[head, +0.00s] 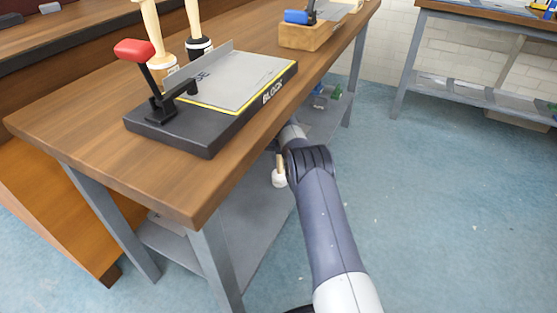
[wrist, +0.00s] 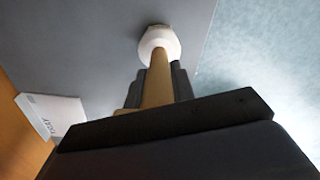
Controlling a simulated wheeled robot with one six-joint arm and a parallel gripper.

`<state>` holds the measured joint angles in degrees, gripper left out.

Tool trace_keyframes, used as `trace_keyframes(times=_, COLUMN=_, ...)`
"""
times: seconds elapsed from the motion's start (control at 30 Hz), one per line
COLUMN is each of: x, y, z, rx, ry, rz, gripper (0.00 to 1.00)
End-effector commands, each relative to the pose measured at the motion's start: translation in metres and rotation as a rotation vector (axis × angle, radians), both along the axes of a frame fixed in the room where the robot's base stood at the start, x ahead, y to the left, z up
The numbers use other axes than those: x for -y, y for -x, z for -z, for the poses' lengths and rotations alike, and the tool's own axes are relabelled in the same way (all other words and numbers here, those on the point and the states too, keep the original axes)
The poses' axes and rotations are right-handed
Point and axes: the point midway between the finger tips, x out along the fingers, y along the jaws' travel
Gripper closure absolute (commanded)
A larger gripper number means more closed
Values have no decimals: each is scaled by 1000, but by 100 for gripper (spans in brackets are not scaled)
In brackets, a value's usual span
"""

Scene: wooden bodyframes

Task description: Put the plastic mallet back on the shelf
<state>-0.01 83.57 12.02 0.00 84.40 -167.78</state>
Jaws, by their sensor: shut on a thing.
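The plastic mallet has a white head (head: 279,178) and a tan handle. It shows just left of my arm, beside the workbench's lower part. In the wrist view the mallet (wrist: 160,43) points away from me, its handle between the dark fingers of my gripper (wrist: 158,85). My gripper is shut on the handle; my arm hides it in the head view. The grey lower shelf (head: 245,225) runs under the wooden bench top. In the wrist view the grey shelf surface (wrist: 90,40) lies behind the mallet head. I cannot tell whether they touch.
A white box or card (wrist: 52,112) lies on the shelf at left in the wrist view. The bench top (head: 90,130) overhangs the shelf; a leg (head: 215,262) stands at its near corner. Small green and blue items (head: 325,95) sit farther along the shelf. Blue floor is clear at right.

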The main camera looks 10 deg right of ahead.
Motion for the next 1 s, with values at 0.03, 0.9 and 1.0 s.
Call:
trace_keyframes(times=0.03, x=0, y=0, z=-1, rx=1, ry=0, rz=0, gripper=100)
trace_keyframes(times=0.9, x=0, y=0, z=8, rx=0, ry=0, rz=0, gripper=54)
trace_keyframes(times=1.0, x=0, y=0, z=8, rx=0, ry=0, rz=0, gripper=54)
